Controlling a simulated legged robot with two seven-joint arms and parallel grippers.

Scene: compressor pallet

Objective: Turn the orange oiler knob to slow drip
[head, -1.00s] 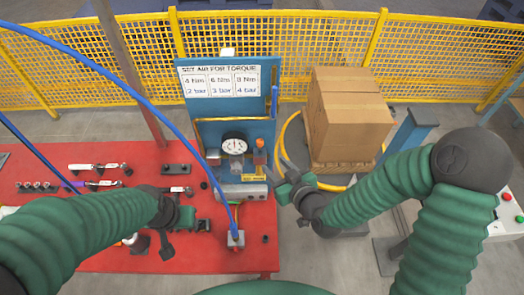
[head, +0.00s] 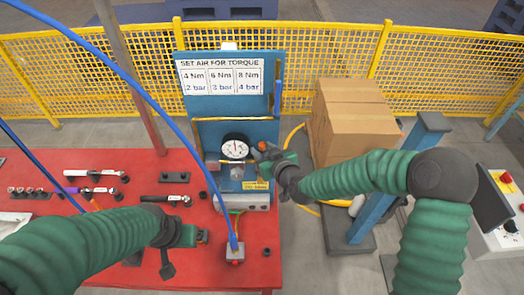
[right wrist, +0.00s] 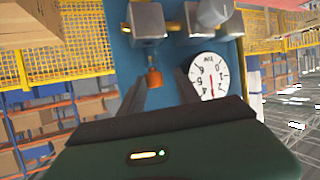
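The orange oiler knob (head: 262,146) is on the blue air panel (head: 240,85), right of the round gauge (head: 235,148). In the right wrist view the knob (right wrist: 154,77) shows small, under a grey block (right wrist: 147,22). My right gripper (head: 266,154) is at the panel's right edge, close to the knob. In the wrist view its two dark fingers (right wrist: 158,84) are apart, with the knob between them in the picture and gaps on both sides. Contact does not show. My left gripper (head: 198,236) is low over the red table, its fingers too small to read.
A blue hose (head: 150,105) arcs down to a grey box (head: 235,254) on the red table (head: 110,260). Torque wrenches (head: 95,173) lie at the left. A cardboard box (head: 352,120) stands right of the panel, near a blue post (head: 375,200). A yellow fence (head: 330,50) runs behind.

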